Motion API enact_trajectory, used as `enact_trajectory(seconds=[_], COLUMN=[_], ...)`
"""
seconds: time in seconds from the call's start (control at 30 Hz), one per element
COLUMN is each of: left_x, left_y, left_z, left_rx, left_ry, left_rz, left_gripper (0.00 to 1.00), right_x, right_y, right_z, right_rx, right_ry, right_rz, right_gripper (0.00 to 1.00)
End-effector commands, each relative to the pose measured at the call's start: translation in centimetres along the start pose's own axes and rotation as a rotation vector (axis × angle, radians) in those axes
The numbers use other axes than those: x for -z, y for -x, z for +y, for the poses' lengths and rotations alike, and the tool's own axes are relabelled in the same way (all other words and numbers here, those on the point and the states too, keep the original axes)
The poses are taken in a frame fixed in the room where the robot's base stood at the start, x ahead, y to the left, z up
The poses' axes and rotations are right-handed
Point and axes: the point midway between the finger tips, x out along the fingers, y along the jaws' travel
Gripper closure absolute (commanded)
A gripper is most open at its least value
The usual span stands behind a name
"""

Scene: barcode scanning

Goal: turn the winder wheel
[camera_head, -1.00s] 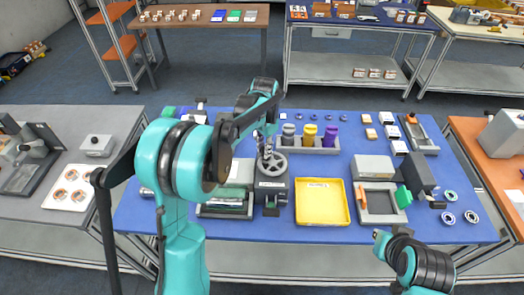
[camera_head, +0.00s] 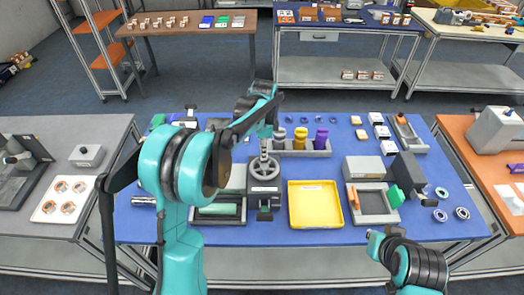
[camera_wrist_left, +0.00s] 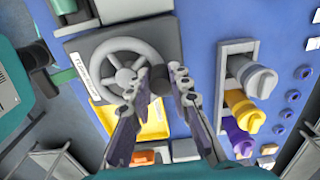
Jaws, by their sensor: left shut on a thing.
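The winder, a dark grey box (camera_head: 263,200), has a light grey spoked wheel (camera_head: 265,168) on top and stands on the blue table. In the left wrist view the wheel (camera_wrist_left: 124,68) fills the upper left, with a dark round knob (camera_wrist_left: 159,76) at its rim. My left gripper (camera_head: 264,148) is at the far side of the wheel in the head view. Its fingers (camera_wrist_left: 160,84) point at the knob from both sides and are shut on it, partly hiding the rim. My right gripper is not in view; only part of my right arm shows at the lower right.
A yellow tray (camera_head: 316,224) stands right of the winder. A green-topped tray (camera_head: 217,211) is left.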

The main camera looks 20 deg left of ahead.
Motion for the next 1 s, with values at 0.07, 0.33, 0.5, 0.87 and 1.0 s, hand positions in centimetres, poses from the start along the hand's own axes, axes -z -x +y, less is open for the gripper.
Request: enact_trajectory(seconds=[0.07,0.33,0.5,0.87,1.0], left_x=[0.06,0.12,0.11,0.11,0.11], left_y=[0.04,0.04,0.04,0.02,0.50], left_z=[-0.06,-0.06,-0.06,-0.02,-0.02], left_rx=[0.002,0.002,0.002,0.001,0.000], left_ry=[-0.013,-0.026,-0.026,-0.025,-0.025], left_rz=[0.000,0.000,0.000,0.000,0.000], left_gripper=[1.00,1.00,1.00,0.60,0.60], right_x=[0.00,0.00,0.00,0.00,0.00], right_y=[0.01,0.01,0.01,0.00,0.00], right_z=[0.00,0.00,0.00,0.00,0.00], right_rx=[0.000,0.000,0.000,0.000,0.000], right_ry=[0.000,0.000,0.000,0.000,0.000], right_rz=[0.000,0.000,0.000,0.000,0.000], right_gripper=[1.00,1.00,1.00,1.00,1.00])
